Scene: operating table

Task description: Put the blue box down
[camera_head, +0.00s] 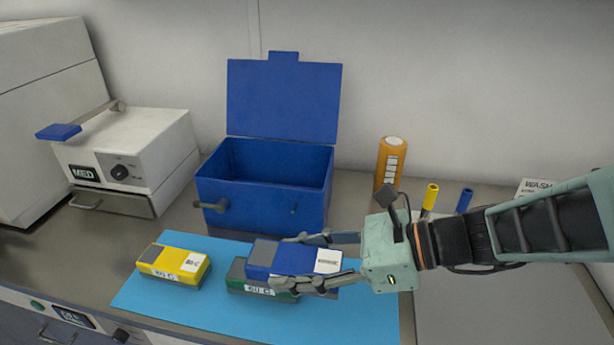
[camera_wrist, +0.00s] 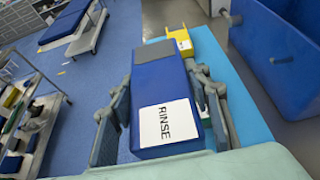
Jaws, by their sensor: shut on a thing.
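The small blue box (camera_head: 283,257) has a grey end and a white label, which reads RINSE in the wrist view (camera_wrist: 160,85). My gripper (camera_head: 292,261) is shut on it, with one finger on each long side. In the head view the blue box overlaps a green box (camera_head: 262,291) labelled 60 C, which is partly hidden behind it and a finger. I cannot tell whether the two boxes touch. Both appear over the light blue mat (camera_head: 215,310).
A yellow box (camera_head: 174,263) lies on the mat's left part. A large open blue container (camera_head: 262,200) stands behind the mat, its lid up. An orange bottle (camera_head: 390,162) and yellow and blue tubes (camera_head: 430,197) stand at right. A white MED device (camera_head: 130,150) is at left.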

